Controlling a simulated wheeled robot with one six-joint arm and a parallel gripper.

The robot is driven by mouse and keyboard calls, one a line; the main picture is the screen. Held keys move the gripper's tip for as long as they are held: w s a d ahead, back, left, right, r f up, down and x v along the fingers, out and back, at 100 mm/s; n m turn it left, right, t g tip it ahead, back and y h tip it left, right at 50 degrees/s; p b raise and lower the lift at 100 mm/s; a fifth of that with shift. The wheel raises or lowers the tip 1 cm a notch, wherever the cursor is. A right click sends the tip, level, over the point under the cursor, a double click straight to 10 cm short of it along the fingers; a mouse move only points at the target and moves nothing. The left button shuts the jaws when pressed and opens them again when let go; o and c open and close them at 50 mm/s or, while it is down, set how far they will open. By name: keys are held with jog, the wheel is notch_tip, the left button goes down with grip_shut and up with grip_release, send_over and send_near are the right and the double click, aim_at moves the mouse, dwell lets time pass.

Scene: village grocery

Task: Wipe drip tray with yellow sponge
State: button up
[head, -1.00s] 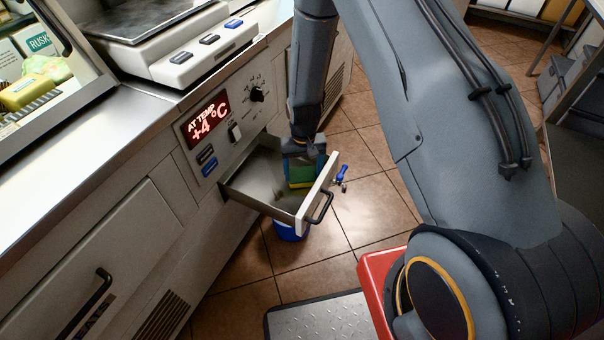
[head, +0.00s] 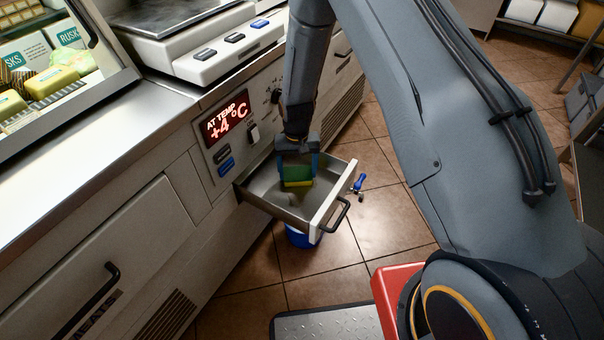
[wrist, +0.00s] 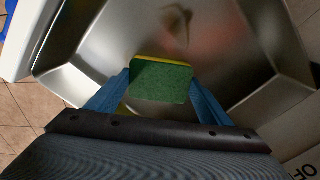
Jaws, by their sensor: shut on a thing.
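The drip tray (head: 268,187) is a metal drawer pulled out from the counter front, with a white front panel and a black handle. It also fills much of the wrist view (wrist: 250,40). My gripper (head: 298,172) reaches down into the tray with its blue fingers. It is shut on the yellow sponge (head: 298,184), which has a green scouring side. In the wrist view the sponge (wrist: 162,82) sits between the fingers, green face showing. A brownish smear (wrist: 190,30) marks the tray floor. Whether the sponge touches the floor I cannot tell.
A blue bucket (head: 300,237) stands on the tiles below the tray. A blue-handled object (head: 359,183) shows beyond the tray's front. A control panel (head: 232,125) reading +4°C is above the tray. A scale (head: 225,50) sits on the counter. Open tiled floor lies right of the tray.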

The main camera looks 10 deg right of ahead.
aim_at(297, 173)
jog(key=shift+r, duration=0.1)
jog(key=shift+w+r+p, duration=0.1)
jog(key=shift+r+p, duration=1.75)
jog(key=shift+r, duration=1.1)
notch_tip(297, 173, up, 3)
jog(key=shift+f+p, duration=0.1)
jog(key=shift+p, duration=0.95)
